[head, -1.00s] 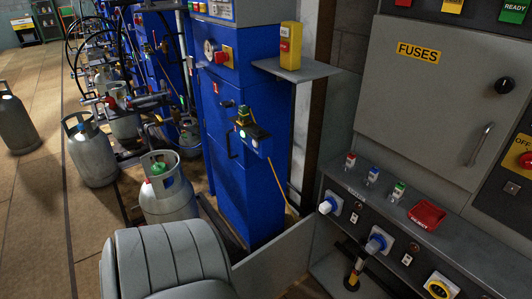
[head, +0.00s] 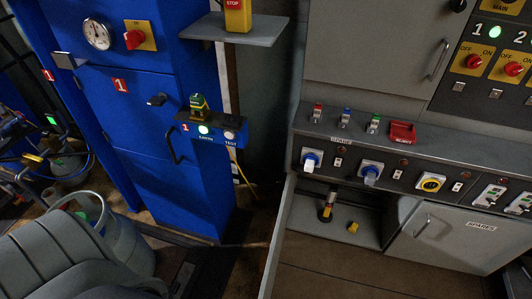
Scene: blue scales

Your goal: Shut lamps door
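An open grey door (head: 279,232) stands out toward me at the left end of the grey control console. It is seen nearly edge-on. I read no name on it, so I cannot confirm that it is the lamps door. Beside it is an open low compartment (head: 300,230). A dark cylindrical object with red and yellow parts (head: 327,206) stands inside, near a small yellow block (head: 352,227). To the right is a second grey door (head: 440,235) with a handle and a label that seems to read SPARES. Neither gripper is in view.
A blue cabinet (head: 165,185) stands left of the open door, with a narrow floor gap between. A grey ribbed shape, like a seat back (head: 55,245), and a gas cylinder (head: 125,240) fill the lower left. Switches (head: 370,170) line the console above the compartment.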

